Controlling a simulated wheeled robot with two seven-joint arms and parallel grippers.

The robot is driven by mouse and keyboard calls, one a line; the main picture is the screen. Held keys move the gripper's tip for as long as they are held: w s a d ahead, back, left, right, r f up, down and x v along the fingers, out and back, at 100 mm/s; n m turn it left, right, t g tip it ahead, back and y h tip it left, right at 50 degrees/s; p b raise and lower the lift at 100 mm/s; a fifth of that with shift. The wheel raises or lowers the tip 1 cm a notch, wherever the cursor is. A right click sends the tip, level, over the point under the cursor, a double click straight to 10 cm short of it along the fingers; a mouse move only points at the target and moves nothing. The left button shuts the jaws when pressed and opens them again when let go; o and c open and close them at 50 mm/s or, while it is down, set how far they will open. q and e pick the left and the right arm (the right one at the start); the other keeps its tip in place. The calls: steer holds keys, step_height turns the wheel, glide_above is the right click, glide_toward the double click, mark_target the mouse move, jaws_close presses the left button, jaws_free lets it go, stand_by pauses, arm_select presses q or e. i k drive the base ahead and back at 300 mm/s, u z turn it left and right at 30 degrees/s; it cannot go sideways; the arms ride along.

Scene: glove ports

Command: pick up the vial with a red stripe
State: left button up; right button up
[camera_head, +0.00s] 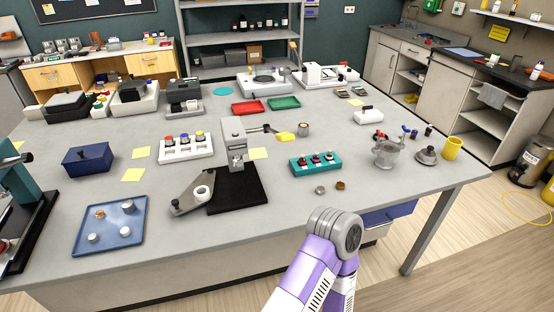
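A teal rack (315,164) right of the table's middle holds a short row of small vials (316,158) with dark tops and some red on them. The vials are too small to tell which carries a red stripe. A purple and white arm of mine shows at the bottom, bent at its grey joint before the table's front edge. Neither gripper is in view.
A grey stand (234,145) on a black mat (240,192) stands between the racks. A blue tray (110,240) with small metal parts lies front left. Two small caps lie before the teal rack. A grey pot (385,154) and yellow cup (452,148) stand right.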

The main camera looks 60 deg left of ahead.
mark_target(302, 160)
steer(key=u, duration=1.6)
